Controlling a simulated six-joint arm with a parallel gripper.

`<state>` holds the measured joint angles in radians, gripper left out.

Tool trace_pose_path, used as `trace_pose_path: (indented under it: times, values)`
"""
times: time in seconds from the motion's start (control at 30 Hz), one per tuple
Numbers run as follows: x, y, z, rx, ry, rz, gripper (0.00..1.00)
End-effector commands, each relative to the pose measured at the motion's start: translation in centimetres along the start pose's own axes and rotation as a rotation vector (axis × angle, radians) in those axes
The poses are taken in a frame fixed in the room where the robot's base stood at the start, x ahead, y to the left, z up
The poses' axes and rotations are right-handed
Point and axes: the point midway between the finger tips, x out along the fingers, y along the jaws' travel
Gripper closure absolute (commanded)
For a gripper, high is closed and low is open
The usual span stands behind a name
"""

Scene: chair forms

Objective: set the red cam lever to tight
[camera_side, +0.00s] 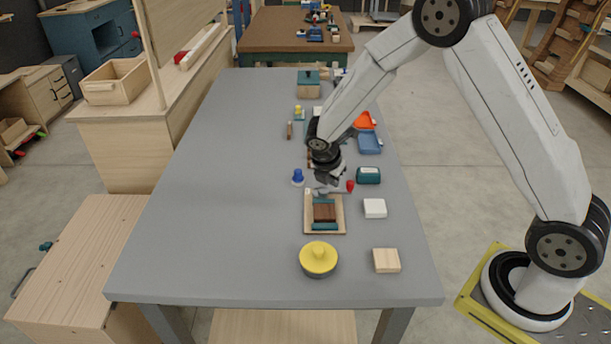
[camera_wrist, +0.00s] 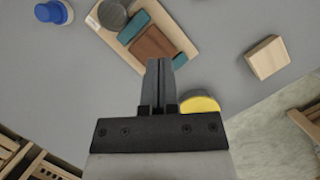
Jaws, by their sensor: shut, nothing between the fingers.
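A red knob (camera_side: 350,186), which looks like the end of the cam lever, shows just right of my gripper in the side view. A wooden board (camera_side: 309,218) lies below it, bearing a brown block (camera_side: 324,212) between teal strips (camera_side: 324,226). In the wrist view the board (camera_wrist: 172,22) also carries a grey round piece (camera_wrist: 112,15), perhaps the cam. My gripper (camera_wrist: 160,62) is shut and empty, over the board's near side in that view. The red knob is not seen there. I cannot tell whether the fingers touch the lever, nor its exact setting.
A blue knobbed piece (camera_side: 298,177) stands left of my gripper. A teal box (camera_side: 368,175), a white block (camera_side: 375,208) and a wooden block (camera_side: 386,260) lie to the right. A yellow round lid (camera_side: 319,258) is at the front. The table's left half is clear.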

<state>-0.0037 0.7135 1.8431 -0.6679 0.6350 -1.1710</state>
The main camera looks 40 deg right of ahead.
Motion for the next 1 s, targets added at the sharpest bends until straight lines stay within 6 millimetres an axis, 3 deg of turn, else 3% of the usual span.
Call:
trace_pose_path:
  times: [0.57, 0.8, 1.0]
  values:
    - [7.7, 0.0, 0.0, 0.001, 0.001, -0.001, 1.0]
    - [8.6, 0.0, 2.7, 0.004, 0.002, 0.0, 1.0]
    - [8.9, 0.0, 3.6, 0.002, 0.002, 0.001, 1.0]
